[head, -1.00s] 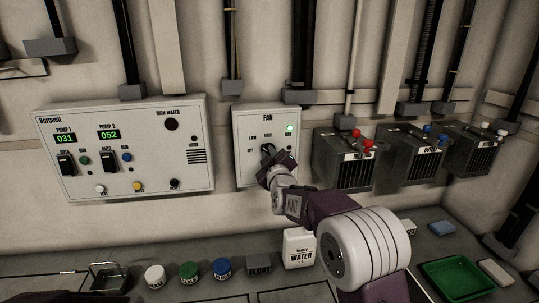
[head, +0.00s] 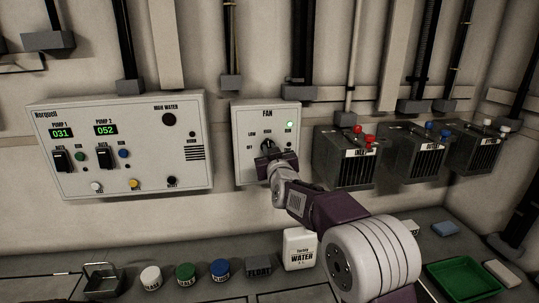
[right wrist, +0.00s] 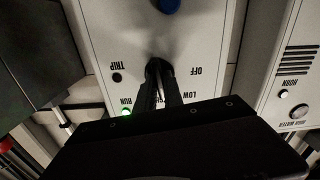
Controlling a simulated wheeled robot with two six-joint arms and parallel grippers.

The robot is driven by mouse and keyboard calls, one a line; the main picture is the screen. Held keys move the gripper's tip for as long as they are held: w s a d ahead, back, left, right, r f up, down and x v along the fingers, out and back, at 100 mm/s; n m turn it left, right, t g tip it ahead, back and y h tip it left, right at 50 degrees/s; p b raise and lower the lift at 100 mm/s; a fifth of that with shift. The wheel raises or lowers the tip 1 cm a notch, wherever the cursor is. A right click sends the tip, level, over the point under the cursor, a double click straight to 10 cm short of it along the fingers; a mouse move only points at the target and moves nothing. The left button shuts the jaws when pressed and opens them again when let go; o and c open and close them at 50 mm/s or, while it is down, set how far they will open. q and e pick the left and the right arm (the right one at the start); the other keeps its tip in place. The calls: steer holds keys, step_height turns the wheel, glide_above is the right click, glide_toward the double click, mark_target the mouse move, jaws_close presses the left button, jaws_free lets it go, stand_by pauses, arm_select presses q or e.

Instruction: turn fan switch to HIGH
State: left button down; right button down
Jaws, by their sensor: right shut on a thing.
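The fan panel (head: 246,112) is a pale box on the wall, with OFF, LOW and HIGH marks around its switch. My right gripper (head: 267,150) is shut on the fan switch at the middle of the panel. In the right wrist view the same fan panel (right wrist: 205,45) appears upside down, and my right gripper's two dark fingers (right wrist: 158,70) are closed at the switch. The RUN lamp (head: 290,125) glows green. My left gripper is not in view.
The pump panel (head: 185,107) is left of the fan panel. Grey boxes with coloured terminals, such as the INLET box (head: 333,162), hang to the right. A white water jug (head: 299,248), several capped jars and a green tray (head: 460,283) are on the counter below.

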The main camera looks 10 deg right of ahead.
steer(key=shift+m+b, duration=0.35)
steer(key=shift+m, duration=0.45)
steer(key=c, duration=1.5)
jaws_free()
steer(key=shift+o, duration=0.2)
steer(key=s+b, duration=0.1)
steer(key=s, duration=0.8)
